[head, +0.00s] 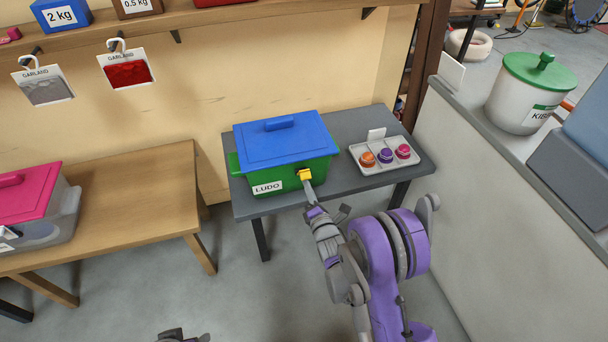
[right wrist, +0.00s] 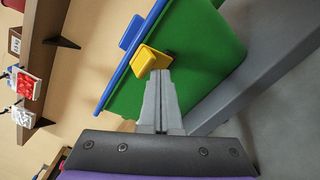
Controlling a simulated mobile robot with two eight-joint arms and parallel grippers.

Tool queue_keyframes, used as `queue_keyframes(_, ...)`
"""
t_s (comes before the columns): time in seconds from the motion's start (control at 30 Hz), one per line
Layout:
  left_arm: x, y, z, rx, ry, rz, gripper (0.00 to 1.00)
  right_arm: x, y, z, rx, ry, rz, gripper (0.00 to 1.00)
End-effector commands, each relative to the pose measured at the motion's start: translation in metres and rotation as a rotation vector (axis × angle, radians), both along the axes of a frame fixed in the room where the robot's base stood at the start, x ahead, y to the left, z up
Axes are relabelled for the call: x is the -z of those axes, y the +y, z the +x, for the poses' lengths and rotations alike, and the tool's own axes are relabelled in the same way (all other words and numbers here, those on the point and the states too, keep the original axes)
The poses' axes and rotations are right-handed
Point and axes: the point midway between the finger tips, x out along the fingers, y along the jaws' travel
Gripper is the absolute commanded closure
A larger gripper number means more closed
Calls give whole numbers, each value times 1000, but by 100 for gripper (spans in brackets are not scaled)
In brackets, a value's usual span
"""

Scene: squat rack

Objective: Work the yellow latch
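The yellow latch (head: 305,175) is on the front of a green box (head: 315,172) with a blue lid (head: 285,142) and a LUDO label. In the right wrist view the latch (right wrist: 150,61) sticks out at an angle from the green wall (right wrist: 200,55), near the lid edge. My right gripper (head: 309,188) is at the latch. In the right wrist view its fingers (right wrist: 160,78) are together, their tips at the latch's lower edge; I see no part of the latch between them. A dark piece, apparently my left gripper (head: 183,337), shows at the bottom edge, mostly cut off.
The box stands on a grey table (head: 352,186), beside a tray (head: 370,170) with orange, purple and pink round pieces. A wooden table (head: 140,195) with a pink-lidded box (head: 35,205) is at left. A pale counter (head: 500,180) bounds the right. The floor in front is clear.

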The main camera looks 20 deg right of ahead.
Motion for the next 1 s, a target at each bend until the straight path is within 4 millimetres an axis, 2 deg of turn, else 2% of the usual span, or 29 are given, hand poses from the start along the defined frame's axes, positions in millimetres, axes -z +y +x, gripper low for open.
queue_keyframes(0.2,-6,0,-1,0,-2,0,38,-10,0,3,-1,-1,0,100)
queue_keyframes(0.67,-7,0,-1,0,-2,0,38,-11,0,4,0,0,0,100)
queue_keyframes(1.0,-14,0,-2,0,-5,0,38,-22,0,10,-1,-1,0,100)
